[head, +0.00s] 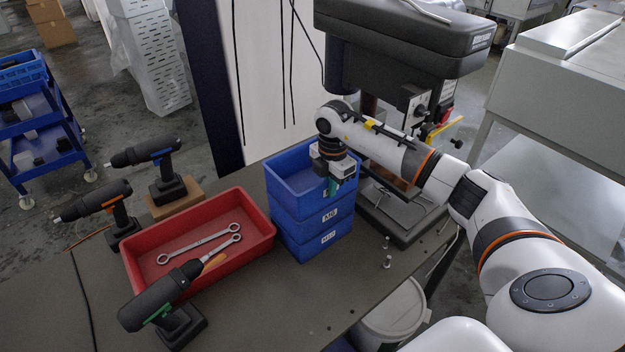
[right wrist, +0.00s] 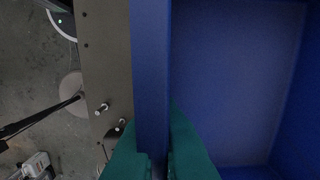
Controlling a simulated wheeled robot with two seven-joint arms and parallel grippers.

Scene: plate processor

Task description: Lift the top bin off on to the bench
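Three blue bins stand stacked on the bench (head: 300,290): the top bin (head: 287,189), the middle bin (head: 294,230) with a white label, and the bottom bin (head: 302,250). The top bin is open and looks empty in the part that shows. My right gripper (head: 333,188) is at its right wall, fingers pointing down. In the right wrist view the green fingers (right wrist: 160,150) lie on both sides of the top bin's blue wall (right wrist: 152,70), close against it, and look shut on it. The top bin sits on the stack. My left gripper is out of view.
A red tray (head: 258,250) with wrenches stands left of the stack. Black power drills (head: 160,300) stand around it. A drill press (head: 405,45) is behind, its base right of the bins. Small bolts (head: 387,262) stand near the bench's right edge. The front bench is clear.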

